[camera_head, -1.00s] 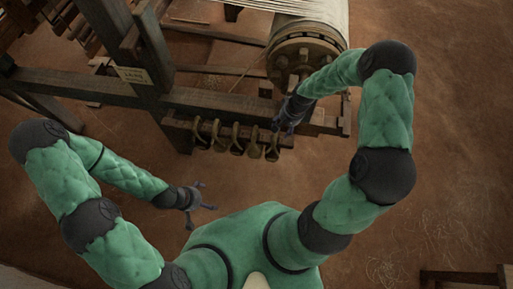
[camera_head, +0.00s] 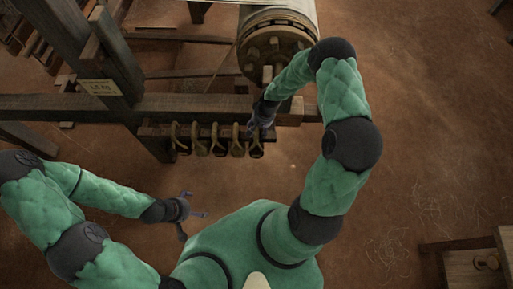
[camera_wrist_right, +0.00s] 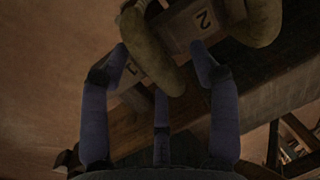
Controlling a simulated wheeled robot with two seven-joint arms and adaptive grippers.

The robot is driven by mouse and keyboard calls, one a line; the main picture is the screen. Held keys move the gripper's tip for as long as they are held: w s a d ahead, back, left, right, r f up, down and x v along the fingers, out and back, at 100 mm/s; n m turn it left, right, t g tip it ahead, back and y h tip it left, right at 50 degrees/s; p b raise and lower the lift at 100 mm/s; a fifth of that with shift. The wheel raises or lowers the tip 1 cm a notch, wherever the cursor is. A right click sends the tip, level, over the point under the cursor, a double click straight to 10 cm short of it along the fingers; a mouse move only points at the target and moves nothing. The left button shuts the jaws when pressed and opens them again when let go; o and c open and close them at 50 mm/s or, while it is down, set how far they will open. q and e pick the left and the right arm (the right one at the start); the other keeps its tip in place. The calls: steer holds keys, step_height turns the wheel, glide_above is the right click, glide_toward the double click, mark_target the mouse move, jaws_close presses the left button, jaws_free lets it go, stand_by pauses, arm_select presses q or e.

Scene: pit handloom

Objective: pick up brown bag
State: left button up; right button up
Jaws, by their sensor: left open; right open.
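Several small brown bag-like pieces (camera_head: 220,142) hang in a row from a short wooden rail. I cannot tell from the head view which is the task's brown bag. My right gripper (camera_head: 262,118) is at the right end of the row. In the right wrist view my right gripper (camera_wrist_right: 160,62) is open, and the rounded end of one brown bag (camera_wrist_right: 152,50) reaches between its fingertips. I cannot tell if they touch. Another brown bag (camera_wrist_right: 258,20) hangs to the right. My left gripper (camera_head: 183,210) is open and empty, low and left, away from the row.
A dark wooden loom frame (camera_head: 110,108) stands behind the rail, with a round roller end (camera_head: 275,50) just above my right gripper. A wooden stool-like piece (camera_head: 470,262) stands lower right. The brown floor at right is clear.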

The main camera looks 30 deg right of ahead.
steer(key=shift+f, duration=0.2)
jaws_close()
steer(key=shift+r, duration=0.1)
steer(key=shift+w+r+p, duration=0.1)
steer(key=shift+r+p, duration=0.65)
steer(key=shift+r, duration=1.05)
steer(key=shift+s+a, duration=0.5)
steer(key=shift+s, duration=0.35)
steer(key=s+a, duration=0.8)
steer(key=s, duration=0.5)
steer(key=shift+s+a+b, duration=0.2)
steer(key=shift+s+b, duration=0.1)
steer(key=shift+b, duration=0.15)
